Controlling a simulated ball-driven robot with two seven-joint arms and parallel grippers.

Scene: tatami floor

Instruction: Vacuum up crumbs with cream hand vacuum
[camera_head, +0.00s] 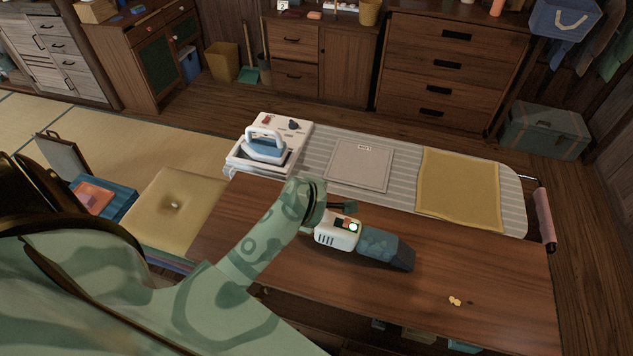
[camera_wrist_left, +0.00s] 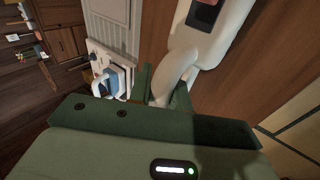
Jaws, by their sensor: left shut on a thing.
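The cream hand vacuum (camera_head: 333,236) is over the brown table, its dark grey-green nozzle (camera_head: 385,248) pointing right and toward the near side. A green light shows on its body. My left gripper (camera_head: 338,207) is shut on its handle; the handle (camera_wrist_left: 174,78) sits between the fingers (camera_wrist_left: 163,92) in the left wrist view. I cannot tell whether the vacuum touches the tabletop. Yellowish crumbs (camera_head: 455,301) lie on the table to the right of the nozzle and nearer, apart from it. My right gripper is out of view.
Behind the table (camera_head: 500,270) is a striped ironing board (camera_head: 405,165) with a grey cloth (camera_head: 360,165) and a yellow cloth (camera_head: 458,188). A blue iron (camera_head: 265,148) stands at its left end. A yellow cushion (camera_head: 175,215) is left. The tabletop around the crumbs is clear.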

